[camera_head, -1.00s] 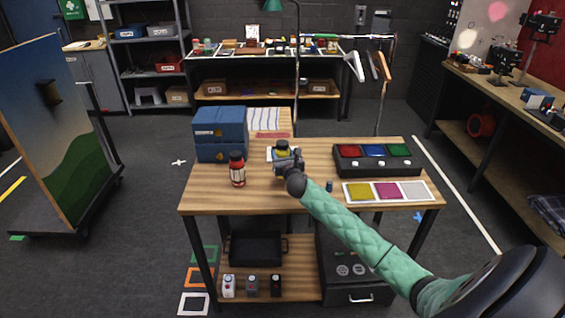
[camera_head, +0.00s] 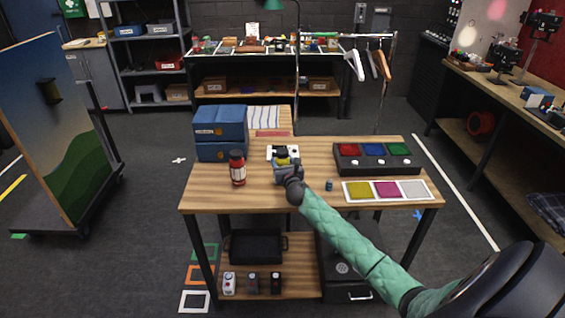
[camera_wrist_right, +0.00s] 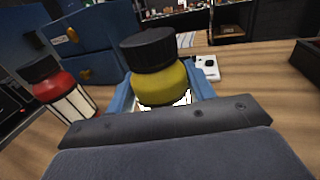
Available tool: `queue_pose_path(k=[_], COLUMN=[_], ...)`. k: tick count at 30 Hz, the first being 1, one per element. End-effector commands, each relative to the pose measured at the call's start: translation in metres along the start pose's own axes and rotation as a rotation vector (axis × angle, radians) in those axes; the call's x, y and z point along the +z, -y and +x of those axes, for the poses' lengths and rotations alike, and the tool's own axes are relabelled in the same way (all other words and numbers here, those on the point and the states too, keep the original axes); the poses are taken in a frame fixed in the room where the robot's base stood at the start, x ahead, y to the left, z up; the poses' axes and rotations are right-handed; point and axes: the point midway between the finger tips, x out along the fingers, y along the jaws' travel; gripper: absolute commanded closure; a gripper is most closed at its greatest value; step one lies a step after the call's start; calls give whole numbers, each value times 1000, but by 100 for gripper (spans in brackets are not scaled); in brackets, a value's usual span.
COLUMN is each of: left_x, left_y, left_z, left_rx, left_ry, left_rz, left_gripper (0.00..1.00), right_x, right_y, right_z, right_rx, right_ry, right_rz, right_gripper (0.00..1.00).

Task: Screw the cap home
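A yellow bottle (camera_wrist_right: 160,86) with a black cap (camera_wrist_right: 148,50) on top stands between the blue fingers of my right gripper (camera_wrist_right: 165,88). The fingers are on both sides of its body, and the cap is above them. In the head view the bottle (camera_head: 283,160) and my right gripper (camera_head: 287,169) are over the middle of the table. The gripper hides the bottle's lower part. Whether the cap sits fully down cannot be told. A red bottle (camera_head: 238,170) with a dark cap and white label stands to the left, apart from the gripper. My left gripper is out of view.
A white item (camera_head: 273,151) lies behind the yellow bottle. Blue boxes (camera_head: 220,122) are stacked at the table's back left. A button box (camera_head: 375,160) and a colored-square panel (camera_head: 387,191) are on the right. The table front (camera_head: 240,201) is clear.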

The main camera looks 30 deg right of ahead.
Motion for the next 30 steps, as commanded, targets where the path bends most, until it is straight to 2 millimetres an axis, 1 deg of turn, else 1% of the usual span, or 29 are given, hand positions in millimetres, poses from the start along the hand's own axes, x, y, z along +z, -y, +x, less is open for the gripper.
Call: queue_pose_path(k=[1,2,3,10,13,14,17,20,25,30], left_x=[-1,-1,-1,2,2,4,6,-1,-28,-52], left_y=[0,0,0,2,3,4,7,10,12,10], left_z=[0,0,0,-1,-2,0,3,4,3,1], left_rx=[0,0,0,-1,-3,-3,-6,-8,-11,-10], left_ry=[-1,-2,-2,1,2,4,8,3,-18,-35], left_rz=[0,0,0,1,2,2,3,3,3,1], left_gripper=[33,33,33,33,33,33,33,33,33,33], right_x=[0,0,0,0,4,2,0,-1,-1,0], right_y=[0,0,0,0,0,0,0,0,0,0], right_z=[0,0,0,0,0,-2,-12,-26,-55,-83], right_rx=[0,0,0,0,0,0,0,1,2,1], right_ry=[0,0,0,0,0,-1,0,-1,-1,-1], right_rz=[0,0,0,-1,-1,-1,-1,-2,-2,0], right_gripper=[36,30,28,28,28,28,28,28,28,28])
